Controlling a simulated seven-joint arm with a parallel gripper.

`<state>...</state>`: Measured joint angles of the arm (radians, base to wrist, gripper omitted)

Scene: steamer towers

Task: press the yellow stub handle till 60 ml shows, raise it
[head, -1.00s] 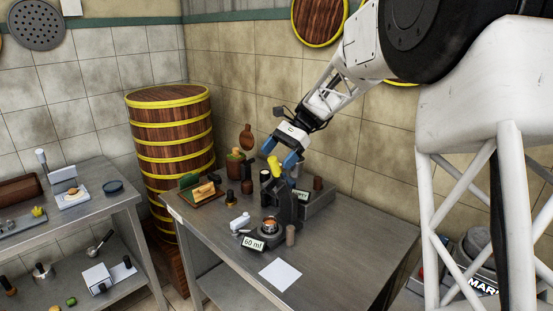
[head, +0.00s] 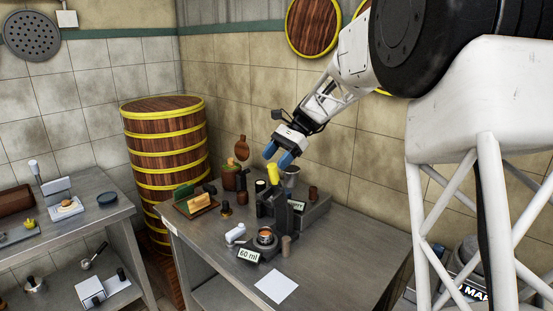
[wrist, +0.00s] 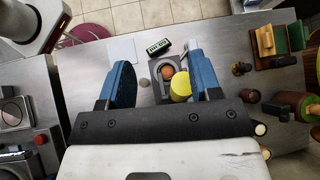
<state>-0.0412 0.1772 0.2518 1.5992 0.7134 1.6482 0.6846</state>
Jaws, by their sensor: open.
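The yellow stub handle (head: 273,172) sticks up, slightly tilted, from the top of a dark press (head: 283,211). A sign (head: 248,255) in front reads 60 ml; it shows upside down in the wrist view (wrist: 158,47). A small cup with orange-brown contents (head: 265,237) sits on the press's base. My gripper (head: 277,155) is open just above the handle. In the wrist view, the handle (wrist: 180,87) appears between my blue fingers (wrist: 160,77), nearer the right one. I cannot tell whether either finger touches it.
A white sheet (head: 276,286) lies on the metal table in front. A small white item (head: 235,233) and a brown cylinder (head: 286,246) flank the cup. A wooden board with blocks (head: 196,202) is to the left. The table's right side is clear.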

